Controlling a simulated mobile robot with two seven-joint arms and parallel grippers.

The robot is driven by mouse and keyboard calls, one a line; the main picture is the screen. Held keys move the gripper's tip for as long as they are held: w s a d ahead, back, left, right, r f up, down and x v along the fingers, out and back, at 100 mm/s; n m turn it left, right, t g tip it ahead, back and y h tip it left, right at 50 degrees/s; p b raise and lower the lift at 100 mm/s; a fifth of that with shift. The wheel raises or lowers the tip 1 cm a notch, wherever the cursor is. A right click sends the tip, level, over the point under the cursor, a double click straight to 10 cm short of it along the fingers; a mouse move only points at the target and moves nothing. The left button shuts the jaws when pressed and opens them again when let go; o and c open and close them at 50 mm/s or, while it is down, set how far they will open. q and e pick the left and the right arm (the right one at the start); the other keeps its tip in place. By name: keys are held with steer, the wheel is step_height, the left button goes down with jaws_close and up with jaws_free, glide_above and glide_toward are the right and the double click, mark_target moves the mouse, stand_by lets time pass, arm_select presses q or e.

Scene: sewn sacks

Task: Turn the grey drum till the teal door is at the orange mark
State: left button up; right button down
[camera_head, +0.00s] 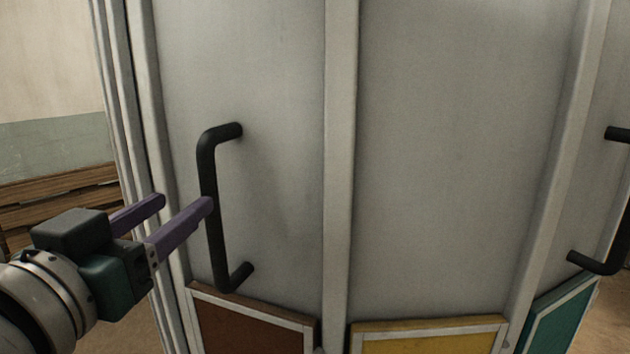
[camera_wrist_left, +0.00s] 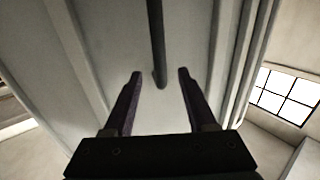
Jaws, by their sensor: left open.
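The grey drum (camera_head: 450,150) fills most of the head view, with upright ribs between its flat panels. The teal door (camera_head: 562,318) is low at the right, partly cut off by the frame's bottom edge. A black bar handle (camera_head: 210,180) is fixed to the left panel; it also shows in the left wrist view (camera_wrist_left: 156,45). My left gripper (camera_head: 184,203) has purple fingers and is open beside this handle. In the left wrist view (camera_wrist_left: 160,75) the handle's end lies between the spread fingertips, with no grip on it. The orange mark is not in view. My right gripper is not in view.
A brown door (camera_head: 250,325) and a yellow door (camera_head: 430,338) sit low on the drum, left of the teal one. A second black handle (camera_head: 598,262) is at the right edge. Wooden slats (camera_head: 60,190) stand behind at the left. A window (camera_wrist_left: 285,95) shows in the wrist view.

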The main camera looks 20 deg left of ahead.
mark_target(205, 185)
arm_select(q)
steer(key=w, duration=0.2)
steer(key=w+p, duration=0.1)
steer(key=w, duration=0.1)
steer(key=w+a, duration=0.1)
steer(key=w, duration=0.2)
steer(key=shift+a+r+p, duration=0.1)
steer(key=shift+r+p, duration=0.05)
steer(key=shift+p, duration=0.25)
steer(key=shift+w+a, duration=0.15)
steer(key=shift+w, duration=0.35)
jaws_close()
stand_by(0.5)
